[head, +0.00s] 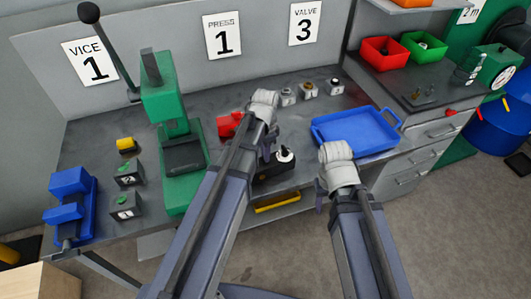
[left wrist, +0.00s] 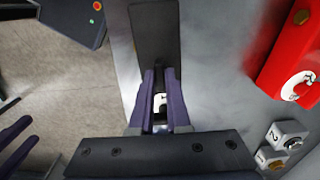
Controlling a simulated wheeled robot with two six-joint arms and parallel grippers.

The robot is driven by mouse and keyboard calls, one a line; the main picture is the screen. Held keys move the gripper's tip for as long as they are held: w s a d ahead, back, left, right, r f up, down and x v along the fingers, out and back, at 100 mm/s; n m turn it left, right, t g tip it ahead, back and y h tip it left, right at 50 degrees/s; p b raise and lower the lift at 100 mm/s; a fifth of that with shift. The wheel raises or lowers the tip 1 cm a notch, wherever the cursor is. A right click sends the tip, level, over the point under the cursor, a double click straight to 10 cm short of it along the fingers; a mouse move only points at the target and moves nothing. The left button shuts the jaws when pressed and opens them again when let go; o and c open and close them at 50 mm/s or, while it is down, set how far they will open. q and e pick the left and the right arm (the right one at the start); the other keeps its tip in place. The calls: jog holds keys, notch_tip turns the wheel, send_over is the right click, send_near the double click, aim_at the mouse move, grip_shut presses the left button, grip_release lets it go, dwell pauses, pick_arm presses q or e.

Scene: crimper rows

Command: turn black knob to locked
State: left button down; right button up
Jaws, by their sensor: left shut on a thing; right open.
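The black box (head: 273,170) stands near the front edge of the bench, with a white dial and a black knob (head: 284,149) on it. In the left wrist view, the black box (left wrist: 153,30) lies beneath my left gripper. My left gripper (head: 267,150) is at the box; in the left wrist view its purple fingers (left wrist: 160,82) are shut on the dark knob, with a bit of white dial showing between them. The dial's markings and the knob's angle are hidden. My right gripper (head: 320,197) is open and empty, in front of the bench.
A red box (head: 229,124) with a white dial sits behind my left arm. Small numbered valve blocks (head: 309,90) stand at the back. A blue tray (head: 355,132) lies to the right, a green press (head: 165,100) to the left. A yellow tray (head: 277,202) is below the bench edge.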

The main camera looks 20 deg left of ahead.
pick_arm(q)
jog(key=c, duration=0.9)
grip_release()
notch_tip(320, 180, up, 8)
jog(key=p, duration=0.8)
jog(key=shift+f, duration=0.1)
